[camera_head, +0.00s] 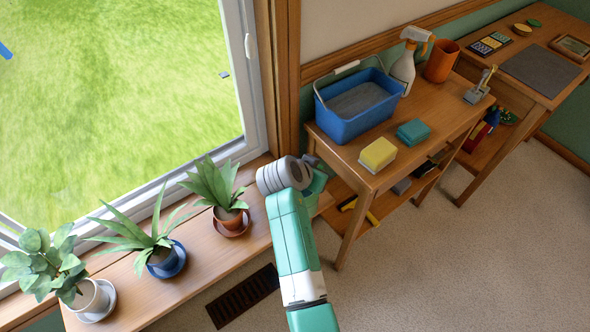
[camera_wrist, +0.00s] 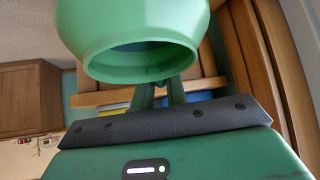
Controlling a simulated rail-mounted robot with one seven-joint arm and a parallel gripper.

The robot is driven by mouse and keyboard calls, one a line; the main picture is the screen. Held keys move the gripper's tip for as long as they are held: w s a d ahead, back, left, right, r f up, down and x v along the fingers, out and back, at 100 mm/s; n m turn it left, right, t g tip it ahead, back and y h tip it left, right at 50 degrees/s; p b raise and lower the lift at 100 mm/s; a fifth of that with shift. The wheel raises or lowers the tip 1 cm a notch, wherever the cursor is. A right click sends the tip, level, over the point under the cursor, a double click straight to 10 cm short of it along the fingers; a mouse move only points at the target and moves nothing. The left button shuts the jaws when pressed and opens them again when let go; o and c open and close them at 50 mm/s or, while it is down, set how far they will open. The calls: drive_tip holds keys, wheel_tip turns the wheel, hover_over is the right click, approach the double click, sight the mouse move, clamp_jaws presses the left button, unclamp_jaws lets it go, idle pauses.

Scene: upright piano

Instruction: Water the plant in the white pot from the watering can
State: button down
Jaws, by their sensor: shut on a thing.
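The white pot (camera_head: 93,301) holds a broad-leaved plant (camera_head: 47,264) and stands on a pale saucer at the left end of the wooden sill, in the head view. The green watering can (camera_wrist: 130,48) fills the upper middle of the wrist view, its round opening facing the camera. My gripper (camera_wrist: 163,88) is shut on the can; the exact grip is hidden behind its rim. In the head view my arm reaches the sill's right end, well right of the white pot, and largely hides the gripper. The can's spout does not show clearly.
A spiky plant in a blue pot (camera_head: 165,262) and another in a terracotta pot (camera_head: 229,217) stand between my arm and the white pot. The window (camera_head: 245,75) borders the sill. A bench (camera_head: 420,150) at right carries a blue bucket (camera_head: 358,112), sponges and a spray bottle.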

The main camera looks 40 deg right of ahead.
drive_tip(key=w+d+f+b, duration=0.2)
drive_tip(key=w+f+b, duration=0.2)
drive_tip(key=w+b, duration=0.4)
drive_tip(key=shift+w+d, duration=0.3)
drive_tip(key=shift+w, duration=0.55)
drive_tip(key=c, duration=1.4)
unclamp_jaws()
drive_tip(key=shift+f, duration=0.25)
drive_tip(key=p+v, duration=0.6)
drive_tip(key=v, duration=0.1)
drive_tip(key=shift+s+a+r, duration=0.2)
drive_tip(key=shift+a+r, duration=0.05)
drive_tip(key=shift+a, duration=0.05)
